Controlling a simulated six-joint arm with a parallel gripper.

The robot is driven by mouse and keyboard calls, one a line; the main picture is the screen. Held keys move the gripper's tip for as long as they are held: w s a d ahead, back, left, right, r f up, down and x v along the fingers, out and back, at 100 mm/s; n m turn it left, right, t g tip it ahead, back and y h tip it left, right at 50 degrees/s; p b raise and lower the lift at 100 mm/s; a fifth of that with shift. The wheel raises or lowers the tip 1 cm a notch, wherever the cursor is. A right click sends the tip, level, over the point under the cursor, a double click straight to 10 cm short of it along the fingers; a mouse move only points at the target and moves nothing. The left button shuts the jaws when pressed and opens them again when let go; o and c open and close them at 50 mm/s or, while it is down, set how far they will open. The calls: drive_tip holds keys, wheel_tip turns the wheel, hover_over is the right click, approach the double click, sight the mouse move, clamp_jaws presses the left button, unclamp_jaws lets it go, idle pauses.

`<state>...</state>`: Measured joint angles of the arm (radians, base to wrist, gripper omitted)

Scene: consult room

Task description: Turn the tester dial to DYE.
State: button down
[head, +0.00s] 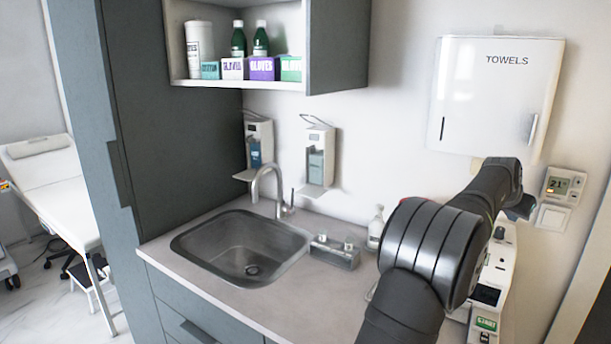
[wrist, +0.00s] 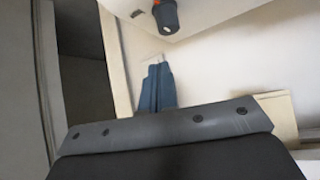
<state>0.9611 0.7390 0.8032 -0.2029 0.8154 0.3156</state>
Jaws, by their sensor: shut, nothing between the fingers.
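The white tester (head: 499,262) stands at the right end of the counter in the head view, partly covered by my arm. Its dark screen and a green START label show near its lower end. A small dark round part (head: 499,232) at its upper end may be the dial; its marks, including DYE, are too small to read. My gripper (head: 522,207) is shut and empty, just above and right of the tester's upper end, mostly hidden behind my wrist.
A sink (head: 243,248) with a tap lies left of my arm. A small clear holder (head: 335,252) and a bottle (head: 376,228) stand between. A towel dispenser (head: 495,95) and a thermostat (head: 563,184) are on the wall.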

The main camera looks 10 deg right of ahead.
sight(498, 237)
drive_tip(key=shift+w+a+r+m+g+y, duration=0.2)
drive_tip(key=shift+a+r+m+g+y, duration=0.15)
drive_tip(key=shift+r+g+y, duration=0.25)
drive_tip(key=shift+m+g+y, duration=0.25)
drive_tip(key=shift+g+y, duration=0.15)
drive_tip(key=shift+y, duration=0.4)
drive_tip(key=shift+a+f, duration=0.4)
drive_tip(key=shift+f, duration=0.45)
drive_tip(key=shift+a+f, duration=0.4)
drive_tip(key=shift+f, duration=0.45)
drive_tip(key=shift+a+f, duration=0.4)
drive_tip(key=shift+f, duration=0.45)
drive_tip(key=shift+w+d, duration=0.1)
drive_tip(key=shift+d, duration=0.05)
drive_tip(key=shift+w, duration=0.2)
drive_tip(key=shift+w+a, duration=0.25)
drive_tip(key=shift+w, duration=0.45)
